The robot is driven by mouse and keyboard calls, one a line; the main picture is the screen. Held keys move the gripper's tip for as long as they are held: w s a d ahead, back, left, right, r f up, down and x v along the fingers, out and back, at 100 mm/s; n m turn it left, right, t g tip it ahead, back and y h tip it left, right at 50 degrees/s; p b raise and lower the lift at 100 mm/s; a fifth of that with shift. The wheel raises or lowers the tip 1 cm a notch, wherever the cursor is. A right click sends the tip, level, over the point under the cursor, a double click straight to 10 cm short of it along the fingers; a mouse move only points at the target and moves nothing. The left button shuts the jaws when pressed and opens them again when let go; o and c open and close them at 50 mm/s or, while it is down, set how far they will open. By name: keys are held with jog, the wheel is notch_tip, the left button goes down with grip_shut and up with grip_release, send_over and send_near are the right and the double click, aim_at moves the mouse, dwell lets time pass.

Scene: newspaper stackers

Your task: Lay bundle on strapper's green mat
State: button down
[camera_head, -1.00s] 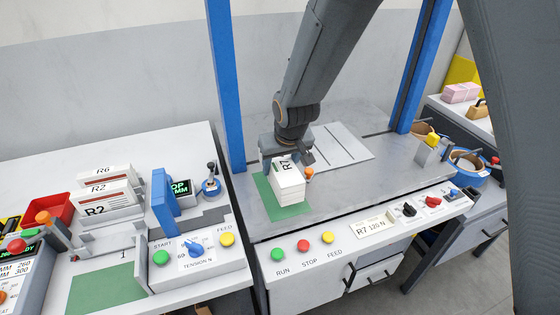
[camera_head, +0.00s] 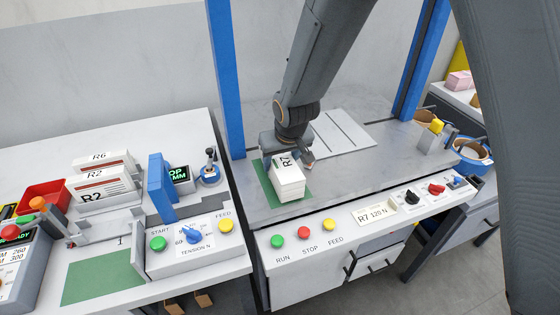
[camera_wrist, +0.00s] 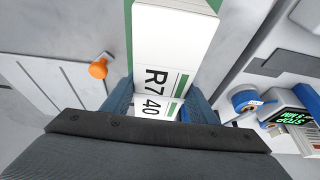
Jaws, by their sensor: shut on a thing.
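The white bundle (camera_head: 287,181), marked R7, is at the strapper's green mat (camera_head: 268,189), with green showing on its left and right sides. Whether it touches the mat or is held just above it, I cannot tell. My gripper (camera_head: 288,160) is shut on the bundle's far end from above. In the wrist view the bundle (camera_wrist: 175,45) runs up from between my fingers (camera_wrist: 152,108), its labels reading R7 and 40. Green mat (camera_wrist: 129,30) shows along its edges there.
Blue posts (camera_head: 228,80) frame the strapper table. An orange knob (camera_wrist: 98,69) stands beside the bundle. RUN, STOP and FEED buttons (camera_head: 303,233) line the front edge. At left are a second machine with a green mat (camera_head: 103,277), R2 and R6 bundles (camera_head: 103,186), and a red bin (camera_head: 42,197).

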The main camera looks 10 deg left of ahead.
aim_at(281, 159)
jog(key=shift+f+b, duration=0.4)
jog(key=shift+f, duration=0.15)
jog(key=c, duration=0.6)
grip_release()
jog(key=shift+c, duration=0.2)
jog(key=shift+b+v, duration=0.8)
jog(key=shift+v, duration=3.1)
jog(key=s+d+m+g+h, duration=0.1)
jog(key=s+d+m+h, duration=0.15)
jog(key=d, duration=1.55)
jog(key=s+d+m+g, duration=0.1)
jog(key=s+d+m, duration=0.3)
jog(key=s+d, duration=0.7)
jog(key=shift+d+g, duration=0.3)
jog(key=shift+d, duration=0.55)
